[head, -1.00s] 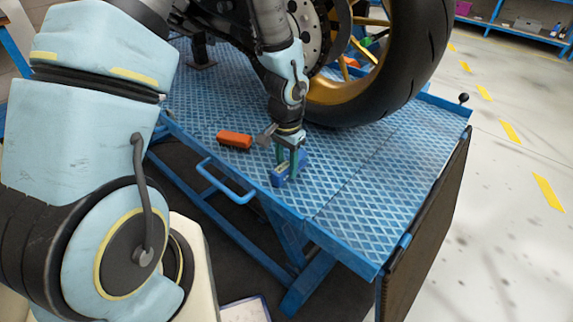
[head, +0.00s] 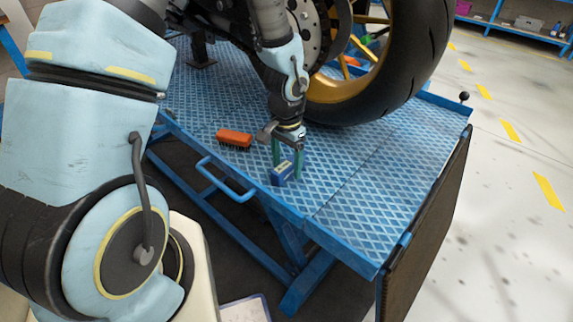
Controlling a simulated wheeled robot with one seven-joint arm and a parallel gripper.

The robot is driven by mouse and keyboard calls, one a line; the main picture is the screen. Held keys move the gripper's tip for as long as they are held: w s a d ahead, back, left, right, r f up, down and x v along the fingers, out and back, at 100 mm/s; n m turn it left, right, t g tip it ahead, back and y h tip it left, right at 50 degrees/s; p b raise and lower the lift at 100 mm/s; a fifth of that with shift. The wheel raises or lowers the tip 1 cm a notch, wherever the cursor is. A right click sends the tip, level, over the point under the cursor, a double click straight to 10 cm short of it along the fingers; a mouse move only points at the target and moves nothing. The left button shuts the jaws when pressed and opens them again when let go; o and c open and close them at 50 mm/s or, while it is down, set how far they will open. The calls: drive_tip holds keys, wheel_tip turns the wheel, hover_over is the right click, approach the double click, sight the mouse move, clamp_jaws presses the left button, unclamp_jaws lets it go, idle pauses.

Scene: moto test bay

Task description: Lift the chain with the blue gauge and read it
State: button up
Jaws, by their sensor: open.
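The blue gauge (head: 282,174) is a small block with a pale face, standing on the blue patterned lift platform (head: 375,195) near its front edge. My gripper (head: 287,168) points down at the gauge with its green fingers spread apart. The fingers are beside or just behind the gauge; I cannot tell whether they touch it. The gauge stands on the platform and is not gripped. I cannot make out the chain; the wheel and my arm cover much of the motorcycle.
An orange-red brush-like block (head: 234,138) lies left of my gripper. The motorcycle's large black tyre (head: 425,60) with a gold rim rises just behind it. A blue tubular handle (head: 226,181) sticks out from the platform's front. The platform's right part is clear.

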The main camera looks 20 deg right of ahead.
sight(287, 164)
wheel_tip(287, 164, up, 10)
drive_tip(key=a+r+n, duration=0.2)
drive_tip(key=a+n, duration=0.1)
drive_tip(key=a, duration=0.5)
drive_tip(key=a+r+n+t, duration=0.1)
drive_tip(key=a+n, duration=0.3)
drive_tip(key=a, duration=0.5)
drive_tip(key=w+a+r+n, duration=0.1)
drive_tip(key=a+r+n, duration=0.3)
drive_tip(key=a, duration=0.4)
drive_tip(key=shift+a+t, duration=0.2)
drive_tip(key=shift+t, duration=0.1)
drive_tip(key=shift+w, duration=0.15)
idle(1.1)
